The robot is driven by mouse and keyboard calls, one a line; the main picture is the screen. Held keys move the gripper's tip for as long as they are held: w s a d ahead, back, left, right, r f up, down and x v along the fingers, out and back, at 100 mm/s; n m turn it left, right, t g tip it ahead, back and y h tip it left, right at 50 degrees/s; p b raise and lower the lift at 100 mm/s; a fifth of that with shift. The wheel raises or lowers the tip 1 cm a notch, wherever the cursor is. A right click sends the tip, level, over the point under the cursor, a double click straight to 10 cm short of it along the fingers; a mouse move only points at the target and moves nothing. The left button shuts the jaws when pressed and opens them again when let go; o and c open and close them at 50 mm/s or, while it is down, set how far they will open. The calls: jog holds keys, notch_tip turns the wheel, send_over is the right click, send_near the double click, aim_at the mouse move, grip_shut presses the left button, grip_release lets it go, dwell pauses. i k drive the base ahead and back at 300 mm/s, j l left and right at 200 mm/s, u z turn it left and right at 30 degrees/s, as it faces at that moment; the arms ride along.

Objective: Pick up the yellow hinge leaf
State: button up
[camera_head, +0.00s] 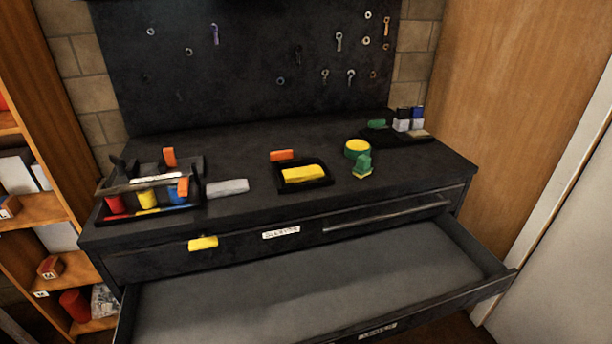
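Two flat yellow pieces could be the hinge leaf, and I cannot tell which one is. One yellow piece (303,174) lies in a small black tray (304,187) in the middle of the dark workbench top. The other yellow piece (203,243) shows at the bench's front, against the upper drawer face, left of a white label. An orange block (282,155) is at the back edge of the small tray. My gripper is not in view.
An open, empty-looking grey-lined drawer (300,295) juts out below the bench top. A black tool caddy (190,203) stands at left, beside a grey block (228,187). A green-and-yellow object (362,166) and a yellow-topped round one (357,147) stand right of the tray.

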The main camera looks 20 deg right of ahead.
aim_at(311, 172)
jog(key=i+j, duration=1.05)
jog(key=j, duration=0.15)
jog(key=l+z, duration=0.05)
